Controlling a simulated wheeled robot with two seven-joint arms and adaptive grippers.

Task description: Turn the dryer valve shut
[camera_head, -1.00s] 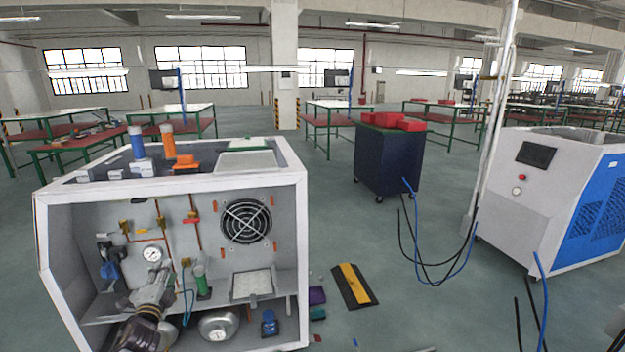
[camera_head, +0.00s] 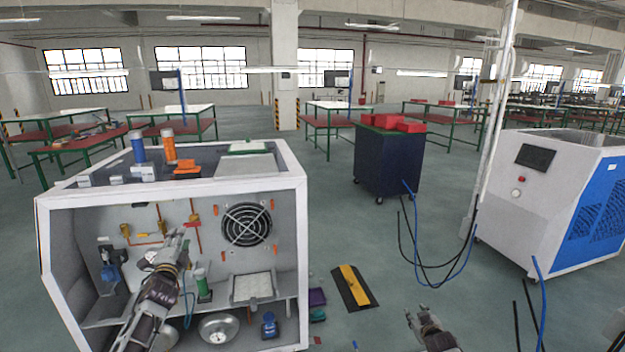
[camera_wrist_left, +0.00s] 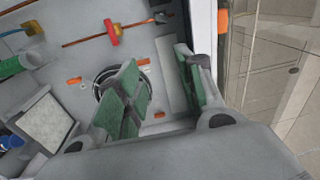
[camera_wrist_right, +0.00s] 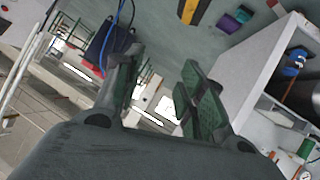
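The open-fronted cabinet (camera_head: 292,215) has pipes and valves on its back wall. A red-handled valve (camera_head: 193,218) sits on a copper pipe, and it also shows in the left wrist view (camera_wrist_left: 112,32). A yellow-handled valve (camera_head: 140,233) is to its left. No label shows which one is the dryer valve. My left gripper (camera_head: 176,240) is inside the cabinet, just below and left of the red handle in the head view. Its fingers (camera_wrist_left: 160,90) are apart and empty. My right gripper (camera_head: 417,314) is open and empty outside the cabinet, to the right; its fingers also show apart (camera_wrist_right: 158,95).
A fan (camera_head: 246,224) is on the back wall right of the valves. A green-topped cylinder (camera_head: 201,280) stands below, with a white-faced box (camera_head: 252,288) beside it. A black-and-yellow ramp (camera_head: 354,287) lies on the floor right of the cabinet.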

